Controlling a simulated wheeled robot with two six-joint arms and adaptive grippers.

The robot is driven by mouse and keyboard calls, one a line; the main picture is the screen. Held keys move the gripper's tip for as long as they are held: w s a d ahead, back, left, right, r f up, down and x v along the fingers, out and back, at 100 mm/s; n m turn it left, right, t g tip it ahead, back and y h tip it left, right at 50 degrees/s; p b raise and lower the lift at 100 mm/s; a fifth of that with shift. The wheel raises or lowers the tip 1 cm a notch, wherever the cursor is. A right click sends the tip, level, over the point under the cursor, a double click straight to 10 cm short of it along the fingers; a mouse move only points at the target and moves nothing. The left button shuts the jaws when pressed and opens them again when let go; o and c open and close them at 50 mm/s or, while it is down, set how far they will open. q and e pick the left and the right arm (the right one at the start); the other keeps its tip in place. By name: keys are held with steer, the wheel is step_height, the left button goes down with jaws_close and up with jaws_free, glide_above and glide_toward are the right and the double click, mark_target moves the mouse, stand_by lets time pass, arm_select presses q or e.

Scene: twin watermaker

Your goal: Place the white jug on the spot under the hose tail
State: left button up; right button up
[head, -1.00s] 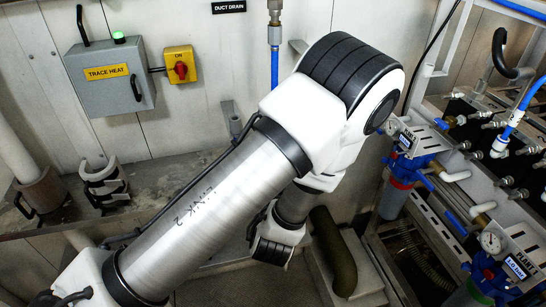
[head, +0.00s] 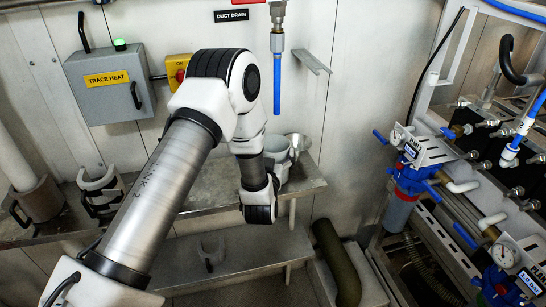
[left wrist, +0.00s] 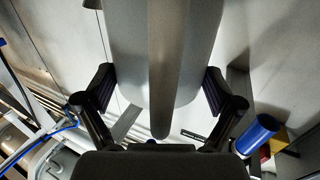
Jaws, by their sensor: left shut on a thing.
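The white jug (head: 277,147) shows in part beyond my left wrist in the head view, over the right end of the upper shelf. My left gripper (head: 284,168) is shut on it. In the left wrist view the jug (left wrist: 125,60) fills the middle, upright between the two fingers (left wrist: 160,95). The blue hose tail (head: 277,92) hangs below the DUCT DRAIN label, above the jug and close to it in the picture. The spot under the hose is hidden by my arm and the jug. I cannot tell whether the jug touches the shelf. My right gripper is not in view.
The metal shelf (head: 308,182) runs along the wall, with an empty bracket holder (head: 100,190) at left. A lower ledge (head: 245,245) holds another bracket. A dark green pipe (head: 338,262) and a rack with blue filter housings (head: 408,178) stand at right. A small wall bracket (head: 312,61) juts out beside the hose.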

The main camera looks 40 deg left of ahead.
arm_select(q)
steer(key=o, duration=1.2)
steer(key=shift+o, duration=0.2)
steer(key=b+v, duration=0.3)
steer(key=v, duration=0.9)
steer(key=s+d+f+m+g+h, duration=0.1)
steer(key=s+d+f+g+h, duration=0.2)
steer(key=f, duration=0.4)
steer(key=s+d+f+m+g+h, duration=0.1)
steer(key=s+f+g, duration=0.25)
steer(key=f, duration=0.45)
steer(key=s+d+f+m+g+h, duration=0.1)
steer(key=s+d+f+g+h, duration=0.15)
steer(key=s+f, duration=0.35)
steer(key=s+d+f+m+g+h, duration=0.2)
steer(key=s+f+g, duration=0.5)
steer(key=s, duration=0.6)
steer(key=shift+s+d+f, duration=0.15)
steer(key=shift+d+f, duration=0.35)
steer(key=shift+f, duration=0.25)
